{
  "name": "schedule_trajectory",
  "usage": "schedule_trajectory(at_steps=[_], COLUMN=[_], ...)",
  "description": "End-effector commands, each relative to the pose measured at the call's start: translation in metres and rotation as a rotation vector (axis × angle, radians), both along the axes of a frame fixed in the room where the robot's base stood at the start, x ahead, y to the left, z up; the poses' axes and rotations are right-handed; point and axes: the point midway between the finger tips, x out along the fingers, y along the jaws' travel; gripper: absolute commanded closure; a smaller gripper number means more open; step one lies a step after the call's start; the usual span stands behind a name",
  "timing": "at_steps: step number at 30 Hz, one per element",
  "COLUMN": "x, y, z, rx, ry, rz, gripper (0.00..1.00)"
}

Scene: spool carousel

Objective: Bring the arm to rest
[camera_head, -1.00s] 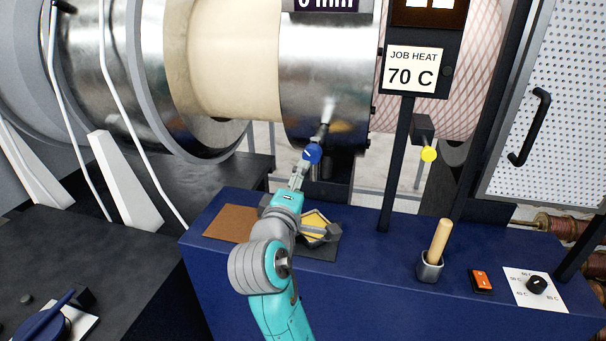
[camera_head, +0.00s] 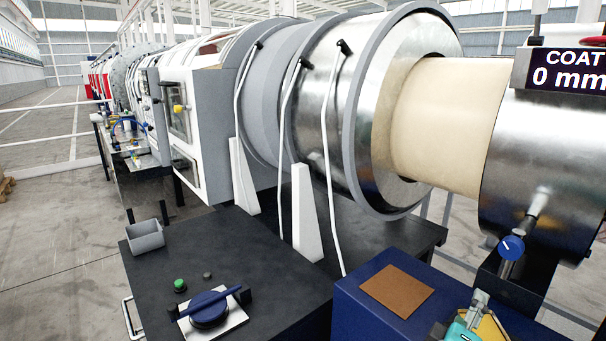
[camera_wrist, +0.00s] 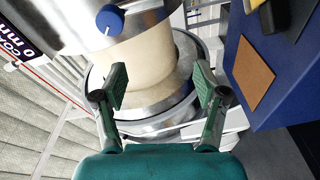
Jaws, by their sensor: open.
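My gripper (camera_wrist: 160,90) is open and empty in the wrist view. Its two fingers stand apart, with the cream roll (camera_wrist: 148,62) and metal drum behind them. In the head view only part of my gripper (camera_head: 478,305) shows at the lower right, above the blue bench (camera_head: 350,300). The rest of my arm is cut off by the lower edge there. A blue-faced dial (camera_head: 511,247) on the metal drum (camera_head: 545,150) is above and to the right of the gripper in the head view.
A brown pad (camera_head: 397,290) lies on the blue bench. A black table (camera_head: 240,255) carries a blue rotary handle (camera_head: 210,308), a green button (camera_head: 180,286) and a grey bin (camera_head: 145,237). White struts and hoses stand before the large cylinder. Open floor lies at the left.

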Motion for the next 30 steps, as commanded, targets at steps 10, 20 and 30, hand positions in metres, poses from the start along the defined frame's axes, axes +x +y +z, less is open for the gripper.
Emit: schedule_trajectory(at_steps=[10, 20, 30], x=[-0.051, -0.132, -0.234], y=[0.042, 0.083, 0.116], z=[-0.112, -0.188, -0.226], rx=[0.162, 0.415, 0.745], ry=[-0.006, -0.030, -0.081], rz=[0.251, 0.427, 0.516], gripper=[0.28, 0.28, 0.28])
